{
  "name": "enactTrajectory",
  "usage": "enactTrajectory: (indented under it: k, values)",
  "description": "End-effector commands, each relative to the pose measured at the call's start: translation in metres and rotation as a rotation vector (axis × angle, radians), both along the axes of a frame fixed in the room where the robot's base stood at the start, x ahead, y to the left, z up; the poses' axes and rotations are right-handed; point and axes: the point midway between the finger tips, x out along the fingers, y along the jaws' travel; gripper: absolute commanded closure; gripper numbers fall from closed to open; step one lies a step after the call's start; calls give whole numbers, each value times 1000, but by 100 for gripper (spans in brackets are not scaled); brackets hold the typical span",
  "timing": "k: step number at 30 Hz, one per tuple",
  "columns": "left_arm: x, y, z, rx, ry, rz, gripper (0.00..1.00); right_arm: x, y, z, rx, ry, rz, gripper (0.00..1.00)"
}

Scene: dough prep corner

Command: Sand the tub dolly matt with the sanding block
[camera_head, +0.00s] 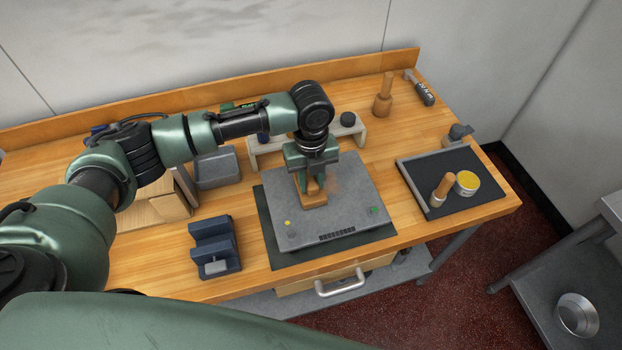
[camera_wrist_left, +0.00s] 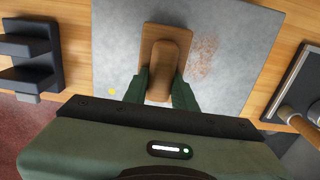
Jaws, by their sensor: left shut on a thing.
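The tub dolly (camera_head: 352,212) is a flat grey slab lying on a dark mat (camera_head: 275,252) in the middle of the bench. It also shows in the left wrist view (camera_wrist_left: 115,50). A faint brownish rough patch (camera_wrist_left: 203,55) marks its surface beside the block. My left gripper (camera_head: 312,178) points down over the slab, shut on the wooden handle of the sanding block (camera_head: 314,201). In the left wrist view the block (camera_wrist_left: 166,52) sits between the fingers (camera_wrist_left: 160,88), against the slab as far as I can tell. Its underside is hidden. My right gripper is not in view.
A dark blue stepped holder (camera_head: 215,248) stands left of the dolly, a grey block (camera_head: 217,168) behind it. A pale rack (camera_head: 352,130) stands close behind the dolly. A black tray (camera_head: 408,172) with a yellow-topped tin (camera_head: 467,183) and a wooden-handled tool (camera_head: 443,188) lies right.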

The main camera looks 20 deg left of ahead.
Motion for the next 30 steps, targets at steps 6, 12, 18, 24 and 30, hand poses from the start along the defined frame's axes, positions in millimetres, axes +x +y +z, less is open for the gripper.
enactTrajectory:
  k: [6, 12, 18, 24, 30]
  values:
    - [0, 0, -3, -1, -1, 0, 100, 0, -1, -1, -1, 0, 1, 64]
    - [0, 0, -10, -1, 0, 0, 100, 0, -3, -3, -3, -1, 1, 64]
    - [1, -2, -12, -1, -1, 0, 100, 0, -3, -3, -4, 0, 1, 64]
    - [12, -17, -11, -2, -1, -1, 100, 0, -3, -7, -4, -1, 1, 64]
    - [23, -34, -10, -1, -2, -1, 100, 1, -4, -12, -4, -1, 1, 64]
